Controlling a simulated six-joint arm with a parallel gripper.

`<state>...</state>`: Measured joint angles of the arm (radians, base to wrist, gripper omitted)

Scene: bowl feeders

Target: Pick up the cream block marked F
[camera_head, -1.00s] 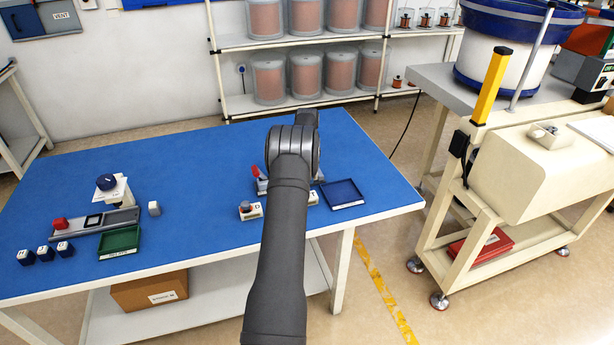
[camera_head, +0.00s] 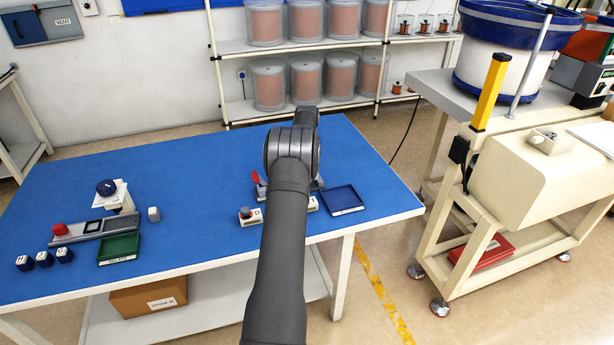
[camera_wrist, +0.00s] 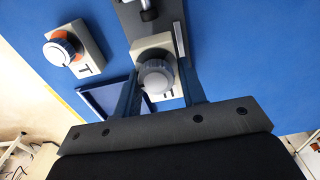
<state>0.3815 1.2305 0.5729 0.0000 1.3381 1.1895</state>
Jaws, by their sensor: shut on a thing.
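In the wrist view my gripper (camera_wrist: 159,88) is shut on a cream block (camera_wrist: 150,46) with a round grey knob (camera_wrist: 155,77), which sits between the two fingers. The block's letter is partly hidden, so I cannot read it. A second cream block (camera_wrist: 92,62) with a grey and orange knob and a dark letter, which looks like a T, lies to the left, apart from my gripper. In the head view my arm hides the gripper. A cream block (camera_head: 252,220) stands left of the arm, and part of another (camera_head: 313,204) shows to its right.
A dark blue tray (camera_head: 343,199) lies right of the arm and shows beside a finger in the wrist view (camera_wrist: 92,100). A grey fixture with a clamp (camera_wrist: 133,18) is very close. A green tray (camera_head: 119,248) and dark blue blocks (camera_head: 44,259) are at left.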

